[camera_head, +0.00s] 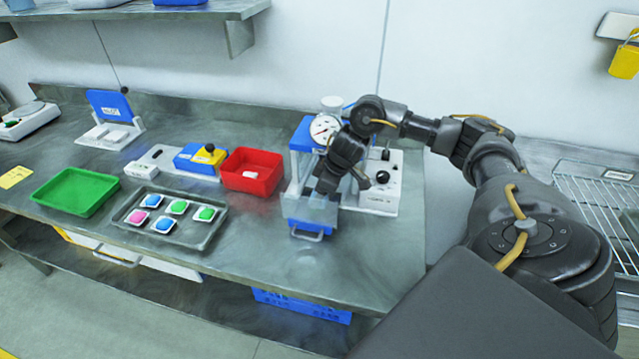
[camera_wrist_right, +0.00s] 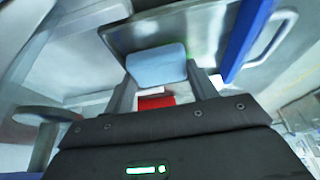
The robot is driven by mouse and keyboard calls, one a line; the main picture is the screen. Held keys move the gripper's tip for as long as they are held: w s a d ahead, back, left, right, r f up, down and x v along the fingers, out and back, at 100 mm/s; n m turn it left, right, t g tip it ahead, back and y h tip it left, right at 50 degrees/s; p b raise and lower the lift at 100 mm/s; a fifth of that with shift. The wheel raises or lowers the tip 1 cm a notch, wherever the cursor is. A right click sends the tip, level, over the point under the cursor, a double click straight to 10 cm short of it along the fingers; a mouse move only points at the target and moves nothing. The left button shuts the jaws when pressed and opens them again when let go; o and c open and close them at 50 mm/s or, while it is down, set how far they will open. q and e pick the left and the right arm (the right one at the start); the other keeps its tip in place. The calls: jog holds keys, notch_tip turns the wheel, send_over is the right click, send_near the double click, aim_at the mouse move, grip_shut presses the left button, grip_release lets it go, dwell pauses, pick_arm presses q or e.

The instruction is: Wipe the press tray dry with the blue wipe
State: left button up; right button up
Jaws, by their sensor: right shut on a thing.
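My right gripper (camera_head: 326,188) reaches down at the front of the blue and white press (camera_head: 302,137). It is shut on the blue wipe (camera_wrist_right: 157,66), a pale blue folded pad between the fingers in the right wrist view. The press tray (camera_head: 306,213) juts out at the front of the press, with a handle below it. In the wrist view the grey tray surface (camera_wrist_right: 150,28) lies just beyond the wipe. I cannot tell whether the wipe touches it. The wipe is not clear in the head view. My left gripper is not in view.
Left of the press stand a red bin (camera_head: 252,172) with a white item, a blue and yellow device (camera_head: 199,158), a grey tray (camera_head: 205,238) of several coloured packets and a green tray (camera_head: 75,191). A white control box (camera_head: 384,180) stands right of the press. The front right bench is clear.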

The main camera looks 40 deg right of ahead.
jog(key=shift+s+f, duration=0.15)
jog(key=shift+f, duration=0.1)
dwell(0.7)
jog(key=o, duration=0.7)
jog(key=shift+r+p, duration=0.4)
jog(key=shift+p, duration=0.6)
jog(key=shift+c, duration=0.5)
jog(key=shift+w, duration=0.2)
jog(key=c, duration=0.8)
jog(key=shift+p, duration=0.4)
jog(key=shift+c, duration=0.2)
jog(key=shift+s+d, duration=0.1)
jog(key=shift+s, duration=0.05)
